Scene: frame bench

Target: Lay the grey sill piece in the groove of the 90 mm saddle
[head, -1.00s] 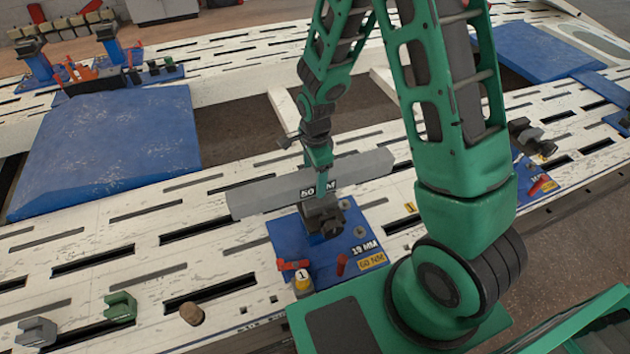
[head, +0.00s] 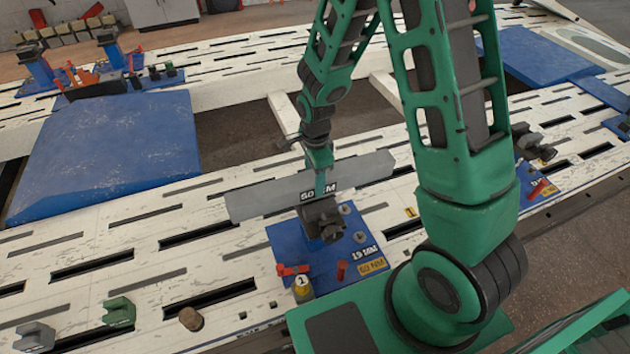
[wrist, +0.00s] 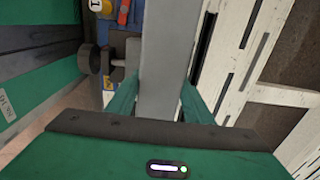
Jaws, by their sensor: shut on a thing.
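The grey sill piece (head: 262,197) is a long flat bar, lying roughly level across the head view, with one end to each side of my gripper (head: 318,166). My gripper is shut on it near its middle. In the wrist view the sill piece (wrist: 164,60) runs between my two green fingers (wrist: 160,98). Directly below it in the head view is a dark saddle block (head: 325,220) on a blue plate (head: 290,245). A partly covered label (head: 318,192) shows there, perhaps reading 50 MM. I cannot tell whether the sill piece touches the groove, which is hidden.
The blue plate carries red levers (head: 292,270) and a yellow numbered marker (head: 302,288). Green (head: 118,311) and grey (head: 36,335) blocks stand on the slotted white bench (head: 130,235) at left. Another blue fixture (head: 535,170) is at right, partly behind my arm. A blue pad (head: 105,150) lies behind left.

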